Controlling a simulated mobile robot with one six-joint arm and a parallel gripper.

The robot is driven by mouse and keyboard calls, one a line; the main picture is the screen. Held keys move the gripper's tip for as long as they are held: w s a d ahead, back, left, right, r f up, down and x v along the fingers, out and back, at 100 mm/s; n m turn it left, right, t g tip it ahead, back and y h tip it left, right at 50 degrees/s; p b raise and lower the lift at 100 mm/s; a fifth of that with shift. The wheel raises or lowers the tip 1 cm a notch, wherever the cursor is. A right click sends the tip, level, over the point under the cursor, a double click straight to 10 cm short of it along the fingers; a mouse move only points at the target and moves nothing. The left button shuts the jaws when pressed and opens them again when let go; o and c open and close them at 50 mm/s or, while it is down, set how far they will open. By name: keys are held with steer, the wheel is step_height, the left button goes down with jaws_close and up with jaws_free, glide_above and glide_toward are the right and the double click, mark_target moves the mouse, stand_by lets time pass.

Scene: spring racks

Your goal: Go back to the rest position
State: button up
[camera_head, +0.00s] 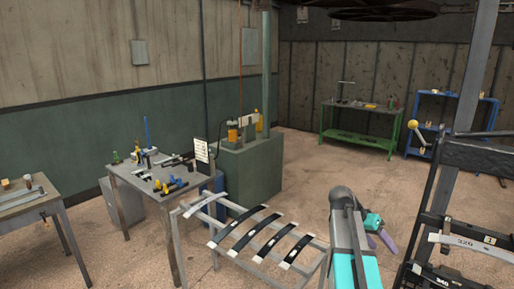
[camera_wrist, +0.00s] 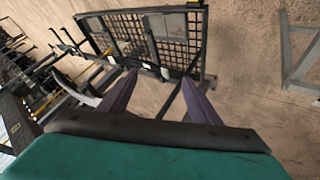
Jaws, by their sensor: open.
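My gripper (camera_wrist: 154,82) shows in the wrist view with its two purple fingers spread apart and nothing between them. It is open and empty above the floor, with a dark rack (camera_wrist: 152,38) beyond the fingertips. In the head view my arm rises at the lower middle right, and the gripper (camera_head: 386,246) is partly hidden behind it. There the gripper is between a metal stand holding dark leaf springs (camera_head: 258,236) and a tall black rack (camera_head: 433,215). The gripper touches neither in that view, as far as I can tell.
A workbench (camera_head: 128,182) with tools stands left of a green machine cabinet (camera_head: 247,172). A green table (camera_head: 357,140) and a blue shelf (camera_head: 412,138) stand at the back right. The black rack is close on the right. Open floor lies between the stand and the back tables.

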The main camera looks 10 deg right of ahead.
steer(key=w+a+f+n+t+y, duration=0.1)
steer(key=a+f+n+y, duration=0.3)
steer(key=a+f, duration=0.95)
steer(key=w+a+f+n+t+y, duration=0.15)
steer(key=a+f+n, duration=0.45)
steer(key=a+f, duration=0.7)
steer(key=s+a+f+n+y, duration=0.1)
steer(key=s+a+f+n, duration=0.15)
steer(key=a, duration=0.55)
steer(key=s+a+f+n+y, duration=0.1)
steer(key=s+a+f, duration=0.15)
steer(key=a, duration=0.55)
steer(key=s+f+g+b, duration=0.1)
steer(key=s+f+b, duration=0.6)
steer(key=f, duration=0.6)
steer(key=s+f+g+b, duration=0.2)
steer(key=s+f+b, duration=0.5)
steer(key=f, duration=0.6)
steer(key=s+f+g+b, duration=0.2)
steer(key=s+f+b, duration=0.6)
steer(key=s+f, duration=0.3)
step_height(320, 180, down, 2)
steer(key=shift+d+f, duration=0.15)
steer(key=shift+d, duration=0.15)
steer(key=c, duration=0.7)
steer(key=shift+o, duration=0.2)
steer(key=shift+d, duration=0.1)
